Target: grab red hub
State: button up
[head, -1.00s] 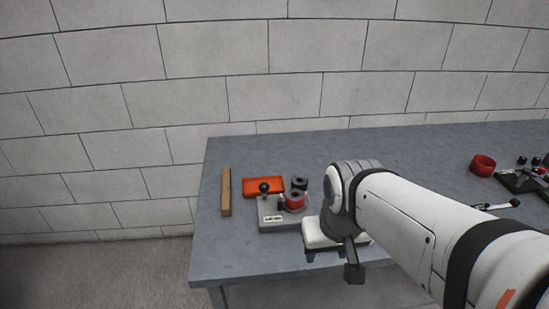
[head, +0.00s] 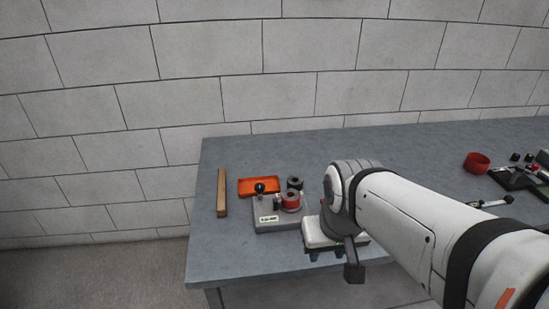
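A red hub-like cylinder (head: 291,201) with a dark top sits on a grey fixture block (head: 280,220) near the left end of the table. My gripper (head: 335,250) is at the end of my arm, just right of the grey fixture and apart from the red cylinder. Its fingers are mostly hidden by my wrist, so I cannot see whether they are open or shut.
The grey table (head: 225,255) stands by a block wall. An orange tray (head: 259,187), a dark cylinder (head: 295,183) and a wooden bar (head: 222,193) are near the fixture. Black parts (head: 515,179) lie at the right. The table's back middle is clear.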

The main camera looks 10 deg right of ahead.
aim_at(290, 198)
jog(key=z, duration=2.4)
jog(key=k, duration=1.6)
jog(key=u, duration=1.75)
jog(key=i, duration=1)
